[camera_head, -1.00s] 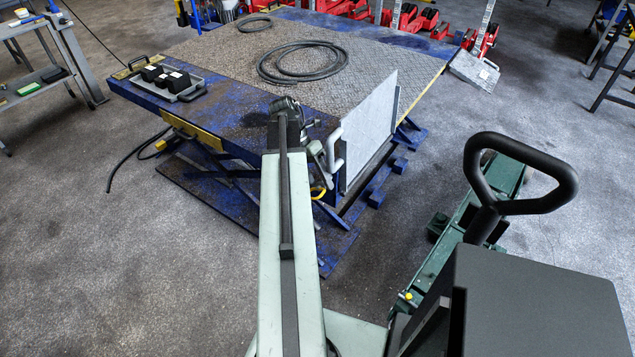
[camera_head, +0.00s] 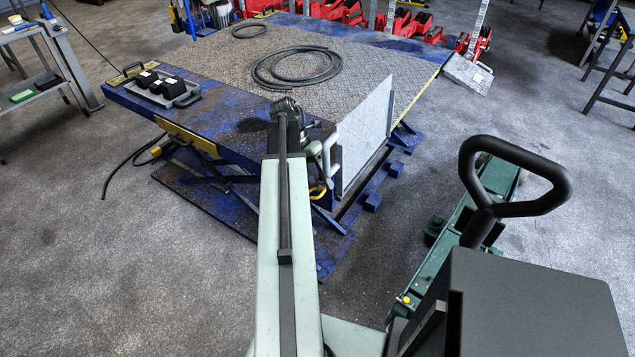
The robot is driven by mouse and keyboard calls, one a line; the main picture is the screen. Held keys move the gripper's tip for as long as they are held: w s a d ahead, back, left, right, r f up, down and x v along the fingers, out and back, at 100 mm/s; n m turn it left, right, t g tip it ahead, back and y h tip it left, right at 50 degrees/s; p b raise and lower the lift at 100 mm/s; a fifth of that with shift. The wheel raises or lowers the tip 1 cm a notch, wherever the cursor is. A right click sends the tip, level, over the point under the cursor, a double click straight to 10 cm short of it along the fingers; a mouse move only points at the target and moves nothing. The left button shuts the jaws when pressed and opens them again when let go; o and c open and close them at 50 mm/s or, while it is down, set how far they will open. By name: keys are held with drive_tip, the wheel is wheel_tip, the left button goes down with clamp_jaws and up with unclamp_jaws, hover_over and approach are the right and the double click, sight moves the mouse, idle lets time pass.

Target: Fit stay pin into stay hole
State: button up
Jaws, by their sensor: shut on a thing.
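My arm reaches forward to the near right corner of the blue lift table (camera_head: 232,118). My gripper (camera_head: 319,178) hangs down there, shut on a small part with a yellow loop (camera_head: 317,193), which looks like the stay pin. The pin's shaft is hidden or too small to make out. An upright pale grey panel (camera_head: 362,135) stands at the table's right end, with a white grab handle (camera_head: 331,152) on its left edge close beside my gripper. I cannot make out the stay hole, nor whether the pin touches anything.
A hose coil (camera_head: 297,68) and a tray of black blocks (camera_head: 163,88) lie on the table. A green wheeled frame (camera_head: 440,252) and a black loop handle (camera_head: 515,208) stand to the right. Red jacks (camera_head: 405,20) line the back. Floor at left is open.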

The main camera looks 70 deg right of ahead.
drive_tip(key=shift+s+d, duration=0.15)
drive_tip(key=shift+d, duration=0.4)
drive_tip(key=o, duration=1.7)
drive_tip(key=p+v, duration=0.6)
drive_tip(key=v, duration=0.1)
drive_tip(key=shift+w+r+p, duration=0.25)
drive_tip(key=shift+r+p, duration=0.1)
